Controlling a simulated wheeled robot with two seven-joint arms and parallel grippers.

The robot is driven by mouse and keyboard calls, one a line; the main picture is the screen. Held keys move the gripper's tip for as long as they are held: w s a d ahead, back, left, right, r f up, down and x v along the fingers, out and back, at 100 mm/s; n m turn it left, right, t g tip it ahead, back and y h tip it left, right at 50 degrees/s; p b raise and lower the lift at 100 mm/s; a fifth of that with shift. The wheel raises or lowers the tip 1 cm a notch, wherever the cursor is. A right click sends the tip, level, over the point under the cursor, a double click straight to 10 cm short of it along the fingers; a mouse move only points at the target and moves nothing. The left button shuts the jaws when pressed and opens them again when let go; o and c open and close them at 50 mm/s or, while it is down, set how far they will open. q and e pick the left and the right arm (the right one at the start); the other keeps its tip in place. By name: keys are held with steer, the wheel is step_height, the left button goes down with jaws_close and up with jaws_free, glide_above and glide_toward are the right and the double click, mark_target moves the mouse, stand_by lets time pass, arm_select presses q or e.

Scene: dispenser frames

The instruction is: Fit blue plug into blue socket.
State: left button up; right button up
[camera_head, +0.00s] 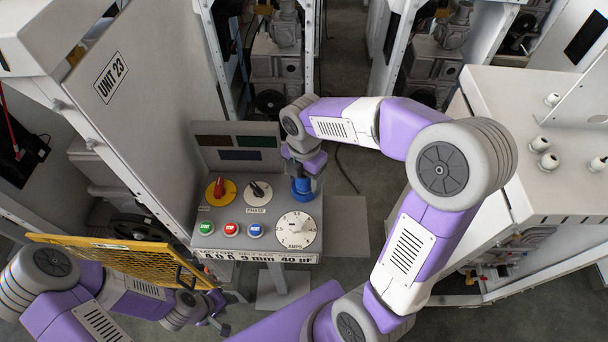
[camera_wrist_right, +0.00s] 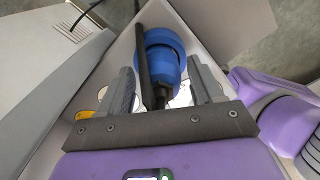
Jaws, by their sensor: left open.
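A blue round fitting (camera_head: 303,190) stands at the back right of the grey control box. In the right wrist view it shows as two stacked blue round parts (camera_wrist_right: 160,42) with a dark stem on the near side. They look like the plug on its socket, but I cannot tell how deep it sits. My right gripper (camera_head: 303,172) is directly above it; in the wrist view its fingers (camera_wrist_right: 162,80) are apart on both sides, with gaps to the blue parts. My left gripper (camera_head: 218,312) is low at the left, empty, by the yellow mesh panel.
The control box (camera_head: 180,236) carries a red knob on a yellow disc (camera_head: 220,190), a black phase knob (camera_head: 258,190), several buttons and an amps dial (camera_head: 296,230). A yellow mesh panel (camera_head: 110,258) juts out at the left. A grey cabinet (camera_head: 540,180) stands at the right.

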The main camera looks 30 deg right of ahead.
steer(key=shift+o, duration=0.3)
steer(key=shift+r, duration=0.15)
steer(key=shift+r, duration=0.3)
step_height(320, 180, up, 12)
steer(key=p, duration=0.2)
steer(key=shift+f+p, duration=0.2)
steer(key=shift+p, duration=0.1)
